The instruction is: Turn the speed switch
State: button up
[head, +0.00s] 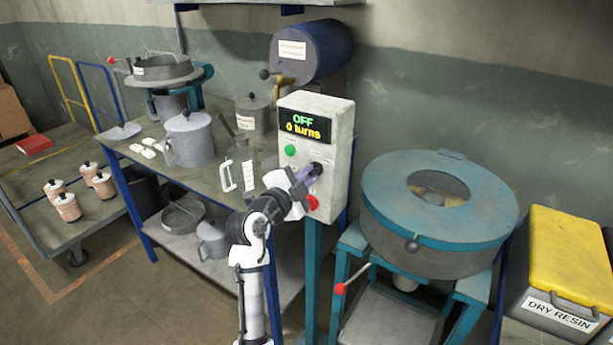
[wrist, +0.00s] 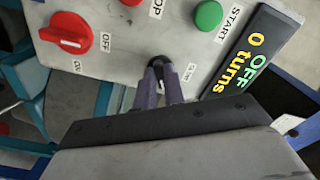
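A pale control box (head: 332,112) stands on a post, its display (head: 303,124) reading OFF and 0 turns. A black knob (wrist: 158,61), which looks like the speed switch, sits on its face beside a small label too small to read. My gripper (head: 308,173) is at the box face, and in the wrist view its two purple fingers (wrist: 160,78) reach the knob with a narrow gap between them. I cannot tell whether they grip the knob or only stand around it. The fingertips partly hide the knob.
The box also bears a green START button (head: 290,150), a STOP button (wrist: 131,2) and a red OFF/ON knob (wrist: 66,34). A round teal machine (head: 440,238) stands close right. A bench with jugs (head: 190,138) stands left. A yellow-lidded bin (head: 570,255) is far right.

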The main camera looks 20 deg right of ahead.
grip_shut()
jog(key=n+b, duration=0.1)
jog(key=n, duration=0.1)
jog(key=shift+f+n, duration=0.15)
jog(key=shift+n, duration=0.25)
jog(key=n+b, duration=0.1)
jog(key=n, duration=0.1)
jog(key=shift+n, duration=0.4)
jog(key=n, duration=0.6)
jog(key=shift+s+p, duration=0.15)
jog(key=shift+p, duration=0.25)
jog(key=shift+n, duration=0.3)
jog(key=o, duration=0.7)
grip_release()
jog(key=shift+c, duration=0.2)
jog(key=b+v, duration=0.4)
jog(key=v, duration=0.9)
jog(key=shift+s+a, duration=0.25)
